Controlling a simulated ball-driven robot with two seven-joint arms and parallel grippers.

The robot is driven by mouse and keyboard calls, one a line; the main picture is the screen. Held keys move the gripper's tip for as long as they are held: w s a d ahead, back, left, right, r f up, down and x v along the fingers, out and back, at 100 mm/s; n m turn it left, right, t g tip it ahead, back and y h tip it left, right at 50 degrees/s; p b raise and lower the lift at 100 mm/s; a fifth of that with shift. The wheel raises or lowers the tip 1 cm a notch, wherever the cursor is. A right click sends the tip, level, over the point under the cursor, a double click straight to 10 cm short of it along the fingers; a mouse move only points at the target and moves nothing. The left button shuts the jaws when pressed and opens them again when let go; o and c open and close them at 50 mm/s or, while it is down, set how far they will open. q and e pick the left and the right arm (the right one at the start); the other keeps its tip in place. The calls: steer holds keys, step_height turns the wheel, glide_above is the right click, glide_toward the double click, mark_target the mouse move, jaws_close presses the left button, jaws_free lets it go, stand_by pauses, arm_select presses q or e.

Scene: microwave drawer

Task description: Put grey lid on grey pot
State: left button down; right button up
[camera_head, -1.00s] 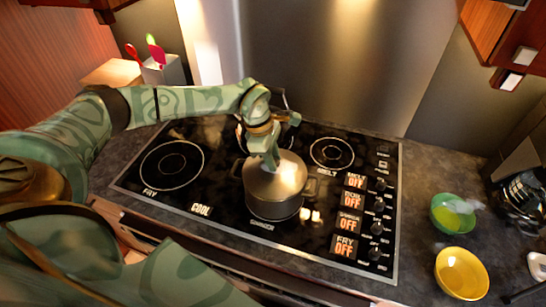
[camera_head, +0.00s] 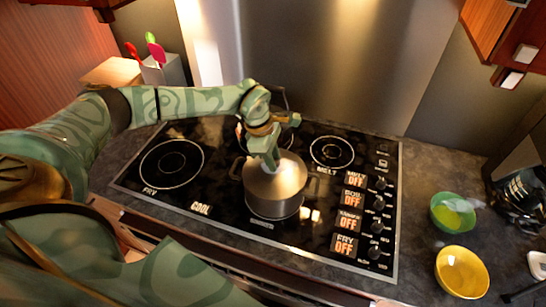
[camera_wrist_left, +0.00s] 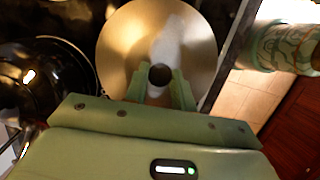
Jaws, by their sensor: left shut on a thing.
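The grey pot (camera_head: 273,206) stands at the middle of the black stove, with a loop handle on each side. The round grey lid (camera_head: 288,177) covers its top and looks level with the rim in the head view. Any small gap between them cannot be told. My left gripper (camera_head: 271,160) is above the lid, pointing down, shut on the lid's knob. In the left wrist view the dark knob sits between the fingers of my left gripper (camera_wrist_left: 160,88), and the lid (camera_wrist_left: 125,45) spreads out behind them. The pot is hidden under the lid there. My right gripper is not in view.
The stove top (camera_head: 215,190) has bare burners at left and back right, and knobs along its right side. Another vessel with a raised handle stands behind my left gripper, partly hidden. A green bowl (camera_head: 440,221) and a yellow bowl (camera_head: 462,272) are on the right counter.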

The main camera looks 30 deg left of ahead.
arm_select(q)
steer(key=c, duration=0.6)
jaws_free()
steer(key=shift+r+p, duration=3)
steer(key=shift+r, duration=0.55)
steer(key=shift+f, duration=0.1)
